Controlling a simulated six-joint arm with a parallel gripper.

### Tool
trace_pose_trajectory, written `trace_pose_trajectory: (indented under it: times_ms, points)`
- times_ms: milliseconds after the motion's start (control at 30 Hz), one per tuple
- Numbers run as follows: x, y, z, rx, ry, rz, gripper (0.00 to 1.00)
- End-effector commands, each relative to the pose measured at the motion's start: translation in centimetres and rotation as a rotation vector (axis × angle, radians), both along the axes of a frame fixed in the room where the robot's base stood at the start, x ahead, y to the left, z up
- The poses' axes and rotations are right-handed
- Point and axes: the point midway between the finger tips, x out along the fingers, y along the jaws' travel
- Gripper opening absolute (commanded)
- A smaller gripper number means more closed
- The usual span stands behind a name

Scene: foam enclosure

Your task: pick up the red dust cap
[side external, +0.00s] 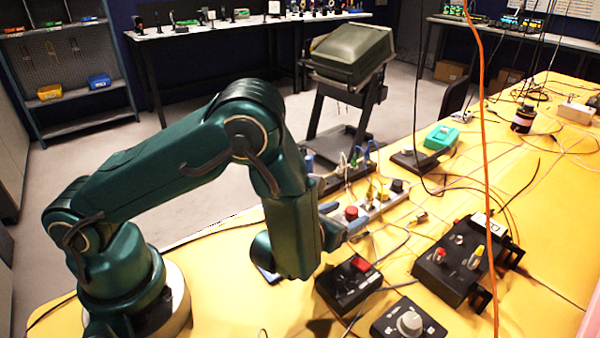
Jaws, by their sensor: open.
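A small round red cap (351,212) shows just right of my wrist, near the left end of a pale connector strip (372,212). I take it as the red dust cap, though it is small in this view. My gripper (343,217) points right from the wrist, with pale finger parts above and below the cap in the picture. Its jaws are open. I cannot tell whether the cap lies between the fingers or behind them, or whether they touch it. My wrist hides part of the bench left of the cap.
A black box with a red switch (361,264) sits close below my gripper. A knob box (408,322) and a black box with red and yellow knobs (462,258) stand right. An orange cable (482,130) hangs down; loose wires cross the yellow bench (550,230).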

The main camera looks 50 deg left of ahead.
Motion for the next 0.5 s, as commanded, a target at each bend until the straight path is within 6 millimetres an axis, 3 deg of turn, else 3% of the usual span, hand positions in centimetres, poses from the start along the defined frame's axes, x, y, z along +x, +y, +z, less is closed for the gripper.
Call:
trace_pose_trajectory:
  times_ms: [267,300,467,500]
  points:
    - [0.26,0.11,-0.08,-0.001,0.0,0.001,0.68]
    - [0.26,0.11,-0.08,-0.001,0.0,0.001,0.61]
    - [0.25,0.11,-0.08,0.0,-0.001,0.001,0.0]
    - [0.25,0.11,-0.08,0.0,-0.001,0.001,0.0]
